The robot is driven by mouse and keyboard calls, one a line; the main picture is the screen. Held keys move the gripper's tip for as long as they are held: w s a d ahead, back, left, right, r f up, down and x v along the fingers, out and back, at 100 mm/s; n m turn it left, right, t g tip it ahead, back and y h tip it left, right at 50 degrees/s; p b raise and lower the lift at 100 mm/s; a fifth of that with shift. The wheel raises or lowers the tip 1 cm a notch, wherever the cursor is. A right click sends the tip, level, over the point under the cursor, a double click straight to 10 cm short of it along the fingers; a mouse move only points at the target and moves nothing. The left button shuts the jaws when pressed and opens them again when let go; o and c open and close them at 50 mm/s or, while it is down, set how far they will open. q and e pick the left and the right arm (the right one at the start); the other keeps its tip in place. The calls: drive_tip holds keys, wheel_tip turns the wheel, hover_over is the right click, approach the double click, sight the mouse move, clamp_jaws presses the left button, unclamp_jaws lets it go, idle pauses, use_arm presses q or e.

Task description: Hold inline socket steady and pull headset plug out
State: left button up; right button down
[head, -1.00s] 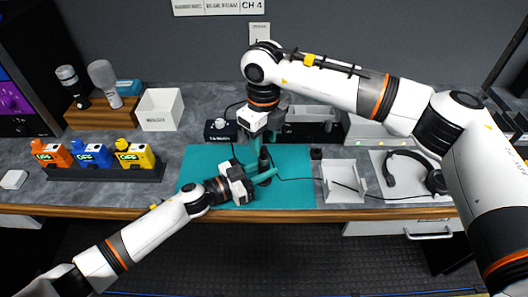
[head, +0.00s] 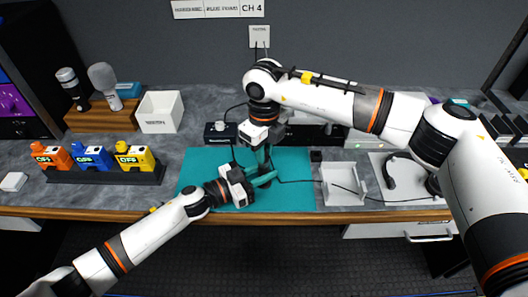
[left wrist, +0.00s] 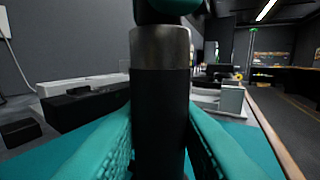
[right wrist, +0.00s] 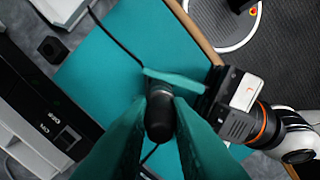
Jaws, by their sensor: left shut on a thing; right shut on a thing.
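The inline socket (left wrist: 160,115), a black upright cylinder with a silver collar, stands between the teal fingers of my left gripper (head: 266,178), which is shut on it from the side. My right gripper (head: 263,162) comes from above and is shut on the headset plug (right wrist: 159,118), a dark rounded cylinder between its teal fingers. In the left wrist view the plug's dark lower end is directly above the collar; I see no clear gap. The fingers hide most of both parts in the head view.
A teal mat (head: 300,192) lies below. A black cable (head: 298,181) runs right past a white tray (head: 341,197) towards a headset (head: 390,172). A black box (head: 220,131) stands behind left, an open white bin (head: 160,122) farther left. The counter's front edge is close to my left gripper.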

wheel_tip(320, 180, up, 10)
drive_tip(key=shift+f, duration=0.1)
idle(0.4)
use_arm(q)
drive_tip(key=o, duration=1.1)
